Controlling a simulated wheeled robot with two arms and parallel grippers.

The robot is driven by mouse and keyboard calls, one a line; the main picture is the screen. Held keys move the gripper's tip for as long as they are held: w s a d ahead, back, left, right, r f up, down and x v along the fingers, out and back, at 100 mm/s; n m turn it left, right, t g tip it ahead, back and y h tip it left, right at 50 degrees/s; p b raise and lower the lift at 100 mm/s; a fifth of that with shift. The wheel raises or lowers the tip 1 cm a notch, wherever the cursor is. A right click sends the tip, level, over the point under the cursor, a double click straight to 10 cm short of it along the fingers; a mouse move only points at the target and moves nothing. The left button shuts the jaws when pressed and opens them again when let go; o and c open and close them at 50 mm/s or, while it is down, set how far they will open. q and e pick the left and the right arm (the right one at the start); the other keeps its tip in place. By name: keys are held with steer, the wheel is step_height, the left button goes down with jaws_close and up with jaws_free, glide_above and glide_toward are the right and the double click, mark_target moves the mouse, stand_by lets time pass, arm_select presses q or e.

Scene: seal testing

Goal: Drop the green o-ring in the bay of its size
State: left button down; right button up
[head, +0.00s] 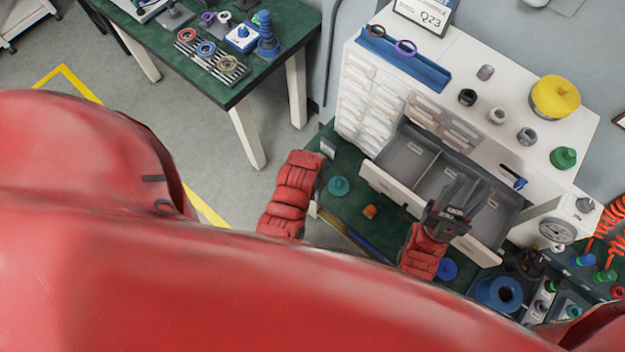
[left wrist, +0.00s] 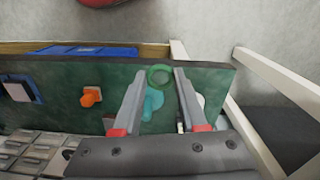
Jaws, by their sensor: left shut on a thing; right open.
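The green o-ring (left wrist: 161,76) is between the fingertips of my left gripper (left wrist: 161,72) in the left wrist view, held above the green bench top. In the head view my left arm reaches up at centre, but its fingers and the ring cannot be made out. The open grey drawer (head: 378,180) has three bays side by side, with small labels too small to read. My right gripper (head: 462,190) is open at the drawer, over its front and the right part; it hides some of the bays.
A teal knob (head: 338,186) and an orange piece (head: 370,212) sit on the green bench (head: 345,207) left of the drawer. The white cabinet (head: 510,85) carries a yellow cylinder (head: 556,97) and a blue tray (head: 425,70) with rings. A gauge (head: 557,231) stands right of the drawer.

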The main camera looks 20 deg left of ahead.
arm_select(q)
step_height(320, 180, up, 7)
steer(key=p, duration=0.3)
steer(key=shift+f, duration=0.2)
stand_by(0.3)
